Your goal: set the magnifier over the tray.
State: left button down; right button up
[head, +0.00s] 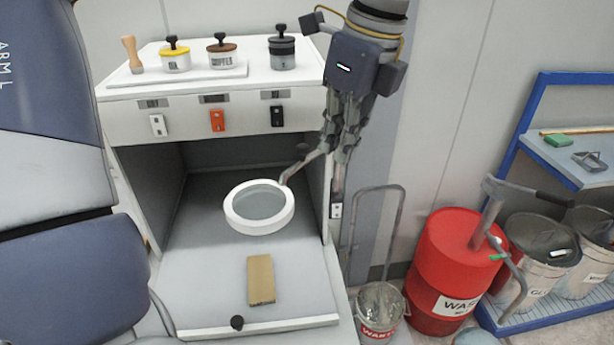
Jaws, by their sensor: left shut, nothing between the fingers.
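The magnifier has a white round ring (232,214) with a clear lens, on a thin grey jointed arm that runs up right toward my left gripper. Its ring shows above the middle of a grey pull-out tray (200,285), with a dark knob at the front. A tan block (261,279) lies on this tray, in front of the ring in the picture. My left gripper (341,152) points down at the right edge of the cabinet opening, shut and empty. Its fingertips overlap the magnifier's arm in the picture; I cannot tell whether they touch. My right gripper is not in view.
A white cabinet top (255,68) bears several lidded jars and a wooden-handled tool. Coloured switches line the cabinet's front. At right stand a red waste drum (440,270), a waste bucket (380,308) and a blue rack (528,125) with bins.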

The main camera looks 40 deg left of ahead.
aim_at(295, 168)
pick_arm(q)
jog(key=a+f+p, duration=0.6)
jog(key=f, duration=0.3)
jog(key=shift+s+p, duration=0.25)
jog(key=shift+p, duration=0.15)
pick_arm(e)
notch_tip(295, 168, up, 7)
pick_arm(q)
jog(key=shift+a+f, duration=0.1)
jog(key=shift+a, duration=0.1)
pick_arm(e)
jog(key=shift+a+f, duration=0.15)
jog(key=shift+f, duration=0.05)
